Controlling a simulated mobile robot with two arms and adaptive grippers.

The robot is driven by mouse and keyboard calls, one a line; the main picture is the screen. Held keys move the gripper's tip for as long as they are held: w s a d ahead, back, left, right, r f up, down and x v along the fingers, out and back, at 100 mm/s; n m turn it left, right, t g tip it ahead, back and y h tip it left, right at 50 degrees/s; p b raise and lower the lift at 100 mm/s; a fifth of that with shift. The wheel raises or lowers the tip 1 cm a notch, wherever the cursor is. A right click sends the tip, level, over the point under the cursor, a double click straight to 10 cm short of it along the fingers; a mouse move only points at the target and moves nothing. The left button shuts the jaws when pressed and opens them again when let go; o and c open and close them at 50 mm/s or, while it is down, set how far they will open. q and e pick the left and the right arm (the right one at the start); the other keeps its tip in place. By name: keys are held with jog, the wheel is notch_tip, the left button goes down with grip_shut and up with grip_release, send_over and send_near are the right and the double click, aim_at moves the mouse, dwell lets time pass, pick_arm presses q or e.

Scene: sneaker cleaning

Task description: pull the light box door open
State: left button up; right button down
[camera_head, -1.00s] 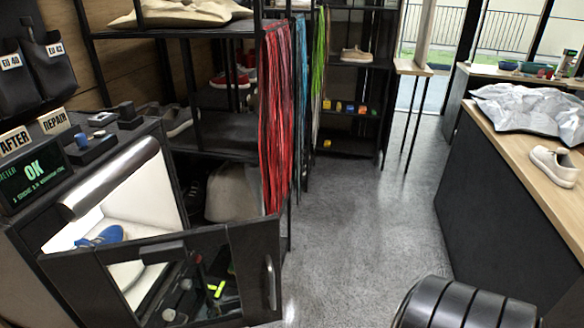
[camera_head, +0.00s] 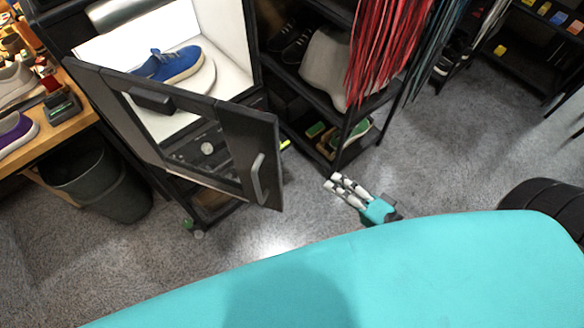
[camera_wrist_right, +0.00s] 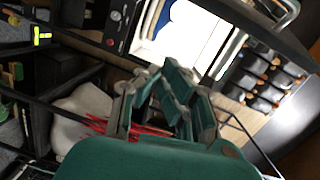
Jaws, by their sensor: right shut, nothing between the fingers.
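The light box door (camera_head: 245,150) is a dark framed panel with a window, standing ajar. Its handle edge is swung out from the lit white box (camera_head: 233,45). The silver bar handle (camera_head: 259,178) is on the door's right side. A blue sneaker (camera_head: 172,65) sits inside the box on a white round stand. My right gripper (camera_head: 333,182) is shut and empty, to the right of the handle and apart from it. In the right wrist view, its fingers (camera_wrist_right: 165,90) point towards the bright box, with a curved metal bar at top right. My left gripper is not in view.
A dark bin (camera_head: 95,185) stands left of the box, by a wooden bench (camera_head: 75,115) with shoes. A shelf with hanging red laces (camera_head: 390,50) stands at the right. Grey floor is open around the door's front. My teal body covers the bottom.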

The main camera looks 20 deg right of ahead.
jog(key=w+a+r+y+p, duration=0.1)
jog(key=w+a+r+p, duration=0.25)
jog(key=w+a, duration=0.45)
jog(key=s, duration=0.1)
jog(key=s+a, duration=0.1)
jog(key=shift+s+r+m+t, duration=0.3)
jog(key=shift+s, duration=0.05)
